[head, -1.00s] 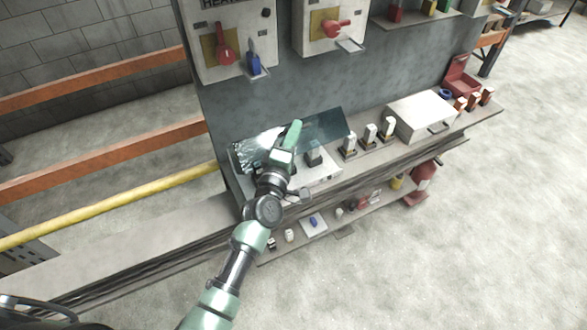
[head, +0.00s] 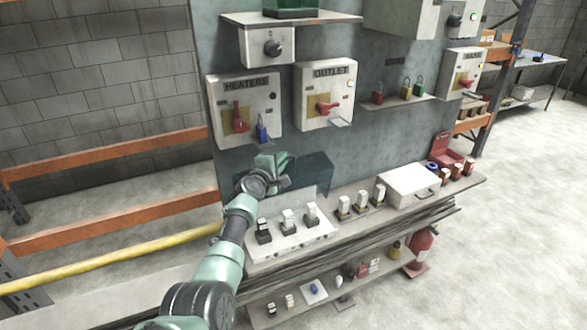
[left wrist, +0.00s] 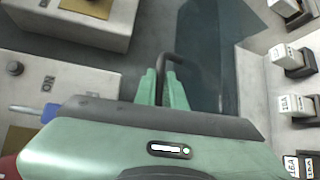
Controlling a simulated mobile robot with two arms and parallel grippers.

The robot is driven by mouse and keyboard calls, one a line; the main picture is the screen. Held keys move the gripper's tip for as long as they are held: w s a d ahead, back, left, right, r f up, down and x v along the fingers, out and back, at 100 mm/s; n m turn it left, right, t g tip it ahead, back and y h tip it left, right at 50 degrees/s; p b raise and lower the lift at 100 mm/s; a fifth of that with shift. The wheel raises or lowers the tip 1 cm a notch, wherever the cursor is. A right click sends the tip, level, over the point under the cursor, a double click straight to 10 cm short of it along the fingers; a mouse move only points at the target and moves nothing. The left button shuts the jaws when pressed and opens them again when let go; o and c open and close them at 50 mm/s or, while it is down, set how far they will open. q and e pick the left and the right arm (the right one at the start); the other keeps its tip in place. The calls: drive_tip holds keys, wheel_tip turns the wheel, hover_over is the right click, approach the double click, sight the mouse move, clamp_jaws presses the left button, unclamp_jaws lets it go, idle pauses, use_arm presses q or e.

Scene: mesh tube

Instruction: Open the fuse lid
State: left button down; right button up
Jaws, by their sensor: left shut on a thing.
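The fuse lid (head: 315,172) is a dark, see-through teal sheet. It stands raised at the back of the white fuse base (head: 290,240), near the grey panel. Several white fuses in black holders, such as the middle one (head: 287,218), stand uncovered on the base. My left gripper (head: 279,160) is at the lid's upper left part. In the left wrist view, my left gripper (left wrist: 163,82) is shut on the lid's black bent handle (left wrist: 174,58), with the lid (left wrist: 215,45) just beyond. My right gripper is not in view.
The heaters box (head: 243,105), with a red switch and blue padlock (head: 262,133), hangs just above my gripper. The outlet box (head: 325,95) is right of it. A white box (head: 408,187) and more fuses (head: 362,200) stand to the right on the shelf.

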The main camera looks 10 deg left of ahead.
use_arm(q)
drive_tip(key=shift+w+a+r, duration=0.2)
drive_tip(key=shift+a+r, duration=0.05)
drive_tip(key=shift+r, duration=0.2)
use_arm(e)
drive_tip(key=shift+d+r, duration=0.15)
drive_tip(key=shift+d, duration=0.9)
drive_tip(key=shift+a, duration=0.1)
use_arm(q)
drive_tip(key=c, duration=1.8)
unclamp_jaws()
drive_tip(key=shift+o, duration=0.2)
drive_tip(key=shift+s, duration=0.1)
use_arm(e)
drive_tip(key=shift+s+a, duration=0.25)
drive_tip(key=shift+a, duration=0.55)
use_arm(q)
drive_tip(key=shift+d, duration=0.1)
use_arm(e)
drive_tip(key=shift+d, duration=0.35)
use_arm(q)
drive_tip(key=shift+s, duration=0.15)
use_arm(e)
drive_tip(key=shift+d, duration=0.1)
